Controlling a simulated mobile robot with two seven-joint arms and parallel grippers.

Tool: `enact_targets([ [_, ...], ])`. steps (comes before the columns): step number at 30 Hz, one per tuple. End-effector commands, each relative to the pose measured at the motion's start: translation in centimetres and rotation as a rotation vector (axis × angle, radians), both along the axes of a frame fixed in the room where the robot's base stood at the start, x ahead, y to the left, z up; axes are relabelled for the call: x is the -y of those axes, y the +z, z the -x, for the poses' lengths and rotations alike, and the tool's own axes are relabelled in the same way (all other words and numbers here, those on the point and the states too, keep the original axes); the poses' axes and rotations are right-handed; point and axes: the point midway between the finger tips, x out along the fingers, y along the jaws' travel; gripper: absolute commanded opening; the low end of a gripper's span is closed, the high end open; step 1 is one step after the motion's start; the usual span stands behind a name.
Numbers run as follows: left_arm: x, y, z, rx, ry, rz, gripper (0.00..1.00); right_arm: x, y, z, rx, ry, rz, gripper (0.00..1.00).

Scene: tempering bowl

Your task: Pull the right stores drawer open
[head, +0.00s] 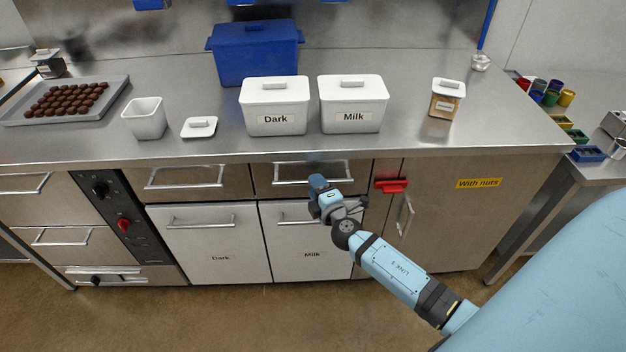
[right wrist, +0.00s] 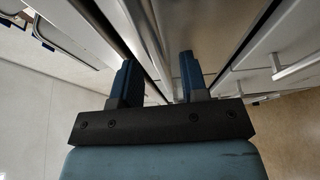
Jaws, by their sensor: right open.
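The right stores drawer (head: 264,181) is under the counter, above the white door labelled Milk, and looks shut. Its bar handle (head: 290,181) runs across its front. My right gripper (head: 318,187) is in front of the drawer's right part, close to the handle, and covers some of it. In the right wrist view the two blue fingers (right wrist: 159,82) stand apart, open, with no object clearly held between them. I cannot tell whether they touch the handle. My left gripper is out of view.
The left drawer (head: 185,177) is beside it, also shut. A red latch-like part (head: 391,186) sits right of my gripper, by a tall door handle (head: 405,215). White Dark (head: 275,103) and Milk (head: 352,100) tubs stand on the counter (head: 220,142) above. The floor in front is clear.

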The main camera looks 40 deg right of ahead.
Motion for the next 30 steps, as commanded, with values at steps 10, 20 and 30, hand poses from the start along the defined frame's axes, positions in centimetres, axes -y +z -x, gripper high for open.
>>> enact_targets([
  [10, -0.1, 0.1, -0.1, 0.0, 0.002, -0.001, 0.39, 0.4, -0.1, -2.2, -0.001, -0.001, 0.0, 0.4],
  [20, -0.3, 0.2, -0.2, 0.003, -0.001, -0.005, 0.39, 0.3, -0.1, -2.2, -0.001, 0.0, 0.0, 0.08],
  [30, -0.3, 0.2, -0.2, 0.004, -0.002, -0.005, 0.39, 0.2, -0.1, -2.0, -0.001, 0.0, -0.001, 0.0],
])
